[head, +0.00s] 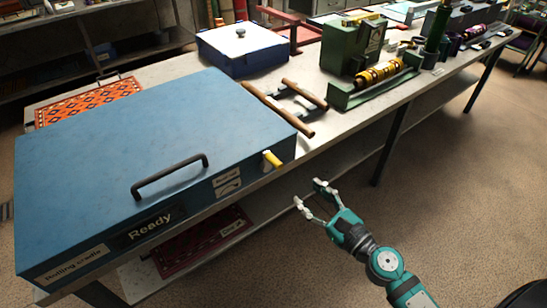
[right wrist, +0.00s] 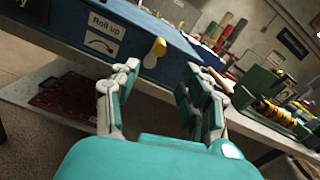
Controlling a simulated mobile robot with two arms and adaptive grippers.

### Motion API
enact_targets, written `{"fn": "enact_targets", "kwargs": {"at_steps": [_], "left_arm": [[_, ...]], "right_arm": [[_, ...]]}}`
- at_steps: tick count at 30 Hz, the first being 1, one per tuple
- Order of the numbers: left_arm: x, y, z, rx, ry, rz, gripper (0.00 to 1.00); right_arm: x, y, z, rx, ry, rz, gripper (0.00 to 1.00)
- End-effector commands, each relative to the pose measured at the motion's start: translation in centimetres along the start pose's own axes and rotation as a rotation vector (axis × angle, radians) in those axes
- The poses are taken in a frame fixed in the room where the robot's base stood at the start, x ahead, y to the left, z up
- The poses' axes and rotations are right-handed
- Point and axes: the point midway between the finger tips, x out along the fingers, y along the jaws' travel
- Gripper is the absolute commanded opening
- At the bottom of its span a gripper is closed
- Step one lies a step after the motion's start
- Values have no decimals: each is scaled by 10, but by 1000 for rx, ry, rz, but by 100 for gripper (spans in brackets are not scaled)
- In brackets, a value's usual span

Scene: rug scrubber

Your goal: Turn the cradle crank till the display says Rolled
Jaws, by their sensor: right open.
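The rolling cradle (head: 110,160) is a large blue box with a black handle on top, at the left of the bench. Its display (head: 148,225) reads "Ready". The yellow crank (head: 271,159) sticks out of its front right corner, beside a "Roll up" label with a curved arrow (head: 228,184). In the right wrist view the crank (right wrist: 155,52) appears between and beyond the fingers. My right gripper (head: 309,193) is open and empty, in front of the bench edge, lower than the crank and apart from it. My left gripper is not in view.
A wooden-handled frame (head: 290,102) lies right of the cradle. A green machine (head: 353,47) and a blue lidded box (head: 243,50) stand farther back. A red rug (head: 200,243) lies on the lower shelf. Floor in front is clear.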

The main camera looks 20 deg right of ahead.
Motion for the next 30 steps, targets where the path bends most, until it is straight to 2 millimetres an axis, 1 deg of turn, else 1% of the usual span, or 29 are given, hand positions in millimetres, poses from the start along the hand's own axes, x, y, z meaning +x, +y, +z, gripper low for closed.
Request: {"fn": "enact_targets", "kwargs": {"at_steps": [1,5,12,15,18,21,24,30], "left_arm": [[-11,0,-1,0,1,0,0],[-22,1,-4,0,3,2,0],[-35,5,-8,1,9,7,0],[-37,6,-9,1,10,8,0],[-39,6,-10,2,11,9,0],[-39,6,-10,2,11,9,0],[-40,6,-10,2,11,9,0],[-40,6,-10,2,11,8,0]], "right_arm": [[12,-2,7,2,-3,-2,46],[41,-2,7,3,-4,-2,46],[94,-1,4,4,-3,-2,46],[113,-1,3,6,-3,-3,46],[129,0,2,6,-2,-2,46],[141,0,1,6,-1,-2,46],[147,0,0,6,-1,-1,46],[151,0,0,5,-1,-1,46]]}}
